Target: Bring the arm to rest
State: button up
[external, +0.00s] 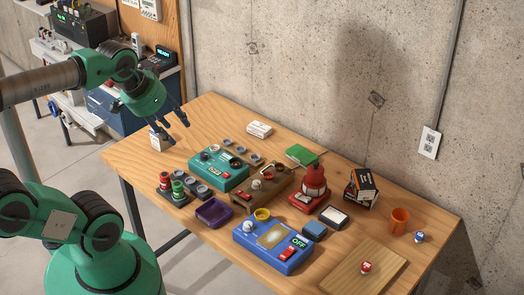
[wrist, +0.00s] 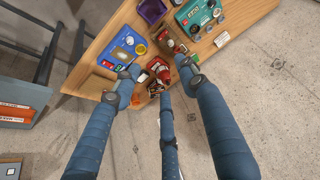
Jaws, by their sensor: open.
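My arm is green and grey, and in the external view it reaches in from the left. My gripper (external: 173,130) hangs in the air over the left end of the wooden table (external: 145,155), with its dark fingers pointing down and to the right. In the wrist view my gripper (wrist: 161,76) shows blue-grey fingers spread well apart. Nothing is held between them. A red device (wrist: 158,70) on the table shows beyond the fingertips, well away from them.
The table carries a teal box (external: 218,172), a blue box with a green OFF display (external: 262,243), the red device (external: 312,187), stacked boxes (external: 361,187), an orange cup (external: 399,220) and a wooden board (external: 350,275). A concrete wall (external: 300,75) stands behind. Cluttered shelves are at back left.

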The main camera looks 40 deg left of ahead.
notch_tip(320, 180, down, 4)
jog(key=b, duration=0.3)
jog(key=shift+f, duration=0.25)
